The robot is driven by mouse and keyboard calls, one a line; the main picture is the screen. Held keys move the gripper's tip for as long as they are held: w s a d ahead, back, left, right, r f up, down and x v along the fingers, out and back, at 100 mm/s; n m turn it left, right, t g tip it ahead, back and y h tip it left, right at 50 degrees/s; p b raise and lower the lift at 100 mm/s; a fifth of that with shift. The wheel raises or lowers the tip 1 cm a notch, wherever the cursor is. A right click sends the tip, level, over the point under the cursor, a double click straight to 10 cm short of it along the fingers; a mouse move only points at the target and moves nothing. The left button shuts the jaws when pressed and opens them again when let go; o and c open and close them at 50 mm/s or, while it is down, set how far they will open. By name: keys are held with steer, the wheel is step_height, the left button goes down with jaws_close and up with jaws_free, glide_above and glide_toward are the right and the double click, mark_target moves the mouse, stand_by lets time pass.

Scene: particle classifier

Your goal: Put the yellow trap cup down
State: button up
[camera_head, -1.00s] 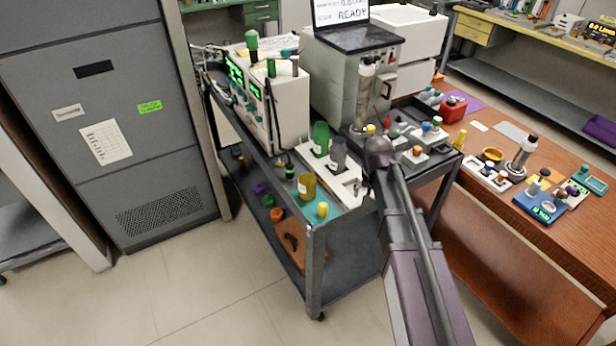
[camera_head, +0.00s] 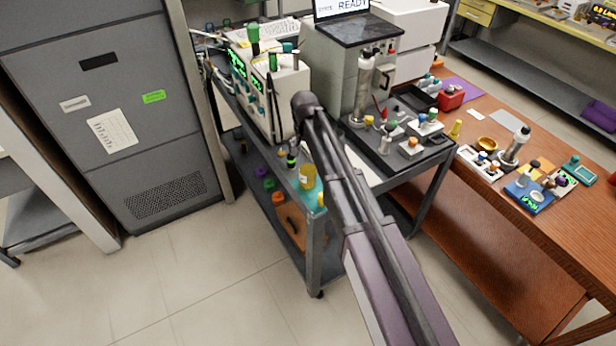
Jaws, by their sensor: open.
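The yellow trap cup (camera_head: 307,177) stands upright on the teal mat at the near left corner of the cart's top. It has a pale label, and its right side lies close to my arm in the picture. A small yellow-topped piece (camera_head: 321,199) is beside it, partly covered by my arm. My arm reaches up across the cart, its dark rounded joint above the cup in the picture. My gripper is hidden behind the arm, so I cannot see its fingers or its distance from the cup.
The cart's top (camera_head: 314,222) holds a white instrument (camera_head: 281,95) and a grey machine (camera_head: 338,78) with a laptop. A black tray (camera_head: 400,150) with small pieces is on the right. The wooden table (camera_head: 560,225) adjoins on the right. My arm hides the cart's middle.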

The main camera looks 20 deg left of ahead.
mark_target(307, 170)
steer(key=f+b, duration=0.5)
steer(key=w+f+b, duration=0.1)
steer(key=f+b, duration=0.2)
steer(key=shift+f+b, duration=0.3)
stand_by(0.3)
steer(key=shift+a+f, duration=0.1)
steer(key=shift+f, duration=0.05)
stand_by(0.4)
step_height(307, 170, down, 5)
steer(key=b, duration=0.5)
steer(key=shift+w, duration=0.15)
stand_by(0.5)
steer(key=c, duration=1)
steer(key=shift+r, duration=0.2)
step_height(307, 170, up, 10)
steer(key=p, duration=1)
steer(key=shift+f, duration=0.1)
